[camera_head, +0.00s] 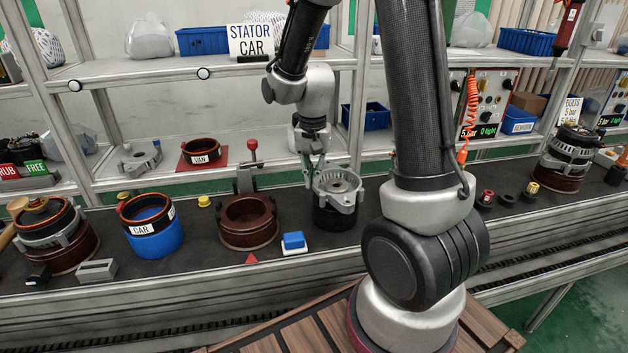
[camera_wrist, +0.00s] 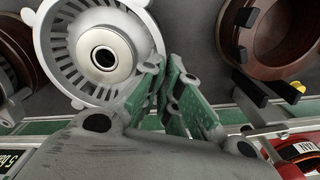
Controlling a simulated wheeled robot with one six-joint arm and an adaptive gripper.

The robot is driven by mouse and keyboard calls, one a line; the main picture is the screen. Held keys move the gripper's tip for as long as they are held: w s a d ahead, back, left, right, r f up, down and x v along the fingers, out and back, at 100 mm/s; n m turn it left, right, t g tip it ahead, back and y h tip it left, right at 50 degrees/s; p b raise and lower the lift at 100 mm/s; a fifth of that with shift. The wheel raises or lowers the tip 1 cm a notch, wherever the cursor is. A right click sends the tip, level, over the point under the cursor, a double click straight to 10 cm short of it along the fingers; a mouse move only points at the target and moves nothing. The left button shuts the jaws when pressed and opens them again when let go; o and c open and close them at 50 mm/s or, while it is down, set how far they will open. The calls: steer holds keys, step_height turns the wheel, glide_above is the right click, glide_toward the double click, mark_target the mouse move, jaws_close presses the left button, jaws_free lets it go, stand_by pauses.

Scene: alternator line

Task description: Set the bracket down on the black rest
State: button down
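The bracket (camera_head: 338,184) is a pale grey slotted metal ring with a central hub and lugs. In the head view it sits level right over the black rest (camera_head: 334,218), a dark round block. I see no clear gap between them. The bracket's slotted face fills the upper left of the wrist view (camera_wrist: 84,58). My gripper (camera_head: 314,172) is at the bracket's left back rim in the head view. In the wrist view its green-padded fingers (camera_wrist: 166,76) are close together beside the bracket's edge. Whether they pinch a lug is hidden.
Left of the rest are a brown ring fixture (camera_head: 248,232) with a red-knobbed post (camera_head: 252,150) and a blue button (camera_head: 293,240). A blue CAR stator stand (camera_head: 155,244) is farther left. Another bracket (camera_head: 140,160) lies behind. Shelf uprights stand behind my arm.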

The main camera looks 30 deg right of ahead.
steer(key=shift+f, duration=0.65)
steer(key=c, duration=1.6)
jaws_free()
steer(key=shift+f, duration=0.1)
steer(key=shift+c, duration=0.2)
step_height(320, 180, up, 12)
steer(key=s+d+r+n+t, duration=0.1)
steer(key=s+r+n, duration=0.3)
steer(key=s, duration=0.5)
steer(key=s+d+r+n+t, duration=0.1)
steer(key=s+r+n+t, duration=0.2)
steer(key=s, duration=0.7)
steer(key=shift+d+r+n, duration=0.2)
steer(key=shift+r+n, duration=0.2)
steer(key=shift+r, duration=0.3)
